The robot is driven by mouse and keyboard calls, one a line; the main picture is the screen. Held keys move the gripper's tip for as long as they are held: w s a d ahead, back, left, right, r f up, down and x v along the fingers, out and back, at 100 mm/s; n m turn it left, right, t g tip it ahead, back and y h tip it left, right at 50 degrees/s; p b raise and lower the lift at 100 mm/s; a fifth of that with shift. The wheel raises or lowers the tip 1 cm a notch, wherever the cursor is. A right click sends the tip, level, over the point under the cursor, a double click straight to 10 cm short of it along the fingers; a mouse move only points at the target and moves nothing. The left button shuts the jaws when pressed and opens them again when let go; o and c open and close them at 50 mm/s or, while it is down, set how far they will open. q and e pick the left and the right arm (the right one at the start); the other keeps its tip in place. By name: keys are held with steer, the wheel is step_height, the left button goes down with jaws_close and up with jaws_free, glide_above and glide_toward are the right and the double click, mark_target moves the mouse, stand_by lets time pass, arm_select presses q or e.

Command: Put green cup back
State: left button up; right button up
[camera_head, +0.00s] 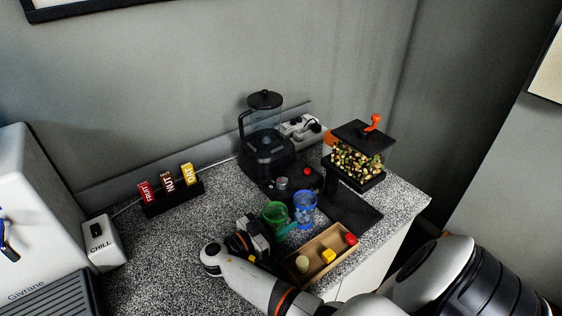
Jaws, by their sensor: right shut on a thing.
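The green cup (276,212) is a see-through cup on or just above the speckled counter, close to the left of a see-through blue cup (305,203). My right gripper (272,228) reaches in from the front and is shut on the green cup. The fingers partly hide its lower part, so I cannot tell whether its base touches the counter. My left gripper is not in view.
A wooden tray (302,279) with small coloured pieces lies in front of the cups. A blender (264,135) stands behind, and a nut dispenser (358,160) at the back right. A label rack (174,199) and a white CHILL box (102,243) stand left. The counter's left middle is clear.

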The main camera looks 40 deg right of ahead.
steer(key=shift+f, duration=0.3)
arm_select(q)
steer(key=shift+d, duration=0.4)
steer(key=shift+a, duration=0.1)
arm_select(e)
steer(key=shift+f, duration=0.15)
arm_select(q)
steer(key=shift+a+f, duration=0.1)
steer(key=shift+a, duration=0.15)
arm_select(e)
steer(key=o, duration=1)
steer(key=shift+c, duration=0.2)
